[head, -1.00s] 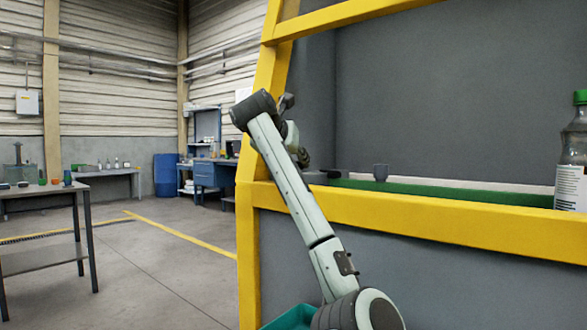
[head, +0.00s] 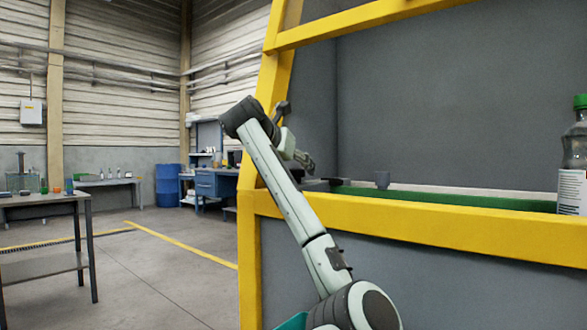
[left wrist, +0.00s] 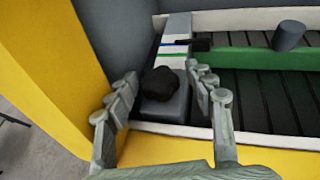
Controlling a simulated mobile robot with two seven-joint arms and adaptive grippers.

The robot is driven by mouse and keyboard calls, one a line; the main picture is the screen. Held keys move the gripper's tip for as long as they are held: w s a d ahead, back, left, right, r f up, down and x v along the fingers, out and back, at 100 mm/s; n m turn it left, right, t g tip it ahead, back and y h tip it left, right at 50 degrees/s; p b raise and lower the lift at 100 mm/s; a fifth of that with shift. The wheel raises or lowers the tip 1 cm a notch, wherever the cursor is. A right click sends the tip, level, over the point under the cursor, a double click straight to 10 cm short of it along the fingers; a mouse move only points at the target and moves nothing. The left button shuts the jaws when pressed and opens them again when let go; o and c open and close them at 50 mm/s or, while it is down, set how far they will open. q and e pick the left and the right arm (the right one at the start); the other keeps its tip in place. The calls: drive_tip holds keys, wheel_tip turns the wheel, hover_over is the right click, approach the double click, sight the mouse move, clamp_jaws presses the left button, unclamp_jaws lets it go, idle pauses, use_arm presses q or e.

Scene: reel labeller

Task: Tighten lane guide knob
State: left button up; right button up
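In the left wrist view a black lobed knob (left wrist: 162,83) sits on a grey block at the near end of the lane. My left gripper (left wrist: 160,82) is open, one finger on each side of the knob in this view. I cannot tell whether the fingers touch it. The green lane guide (left wrist: 262,59) runs along the dark slatted conveyor (left wrist: 285,97), and it also shows in the head view (head: 450,200). In the head view my left gripper (head: 304,161) is inside the yellow frame's opening, and the knob is not clear there. My right gripper is in neither view.
A grey cylinder (left wrist: 288,36) stands by the guide. The yellow frame (head: 400,225) has a beam below and a post (head: 270,85) left of my arm. A green-capped bottle (head: 572,165) stands at far right. A workbench (head: 45,200) is at left, with open floor between.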

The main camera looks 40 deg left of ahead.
use_arm(q)
drive_tip(key=shift+s+a+r, duration=0.1)
drive_tip(key=shift+s, duration=0.05)
drive_tip(key=v, duration=0.7)
drive_tip(key=shift+s+r, duration=0.1)
drive_tip(key=shift+s, duration=0.2)
drive_tip(key=shift+s, duration=0.1)
idle(0.4)
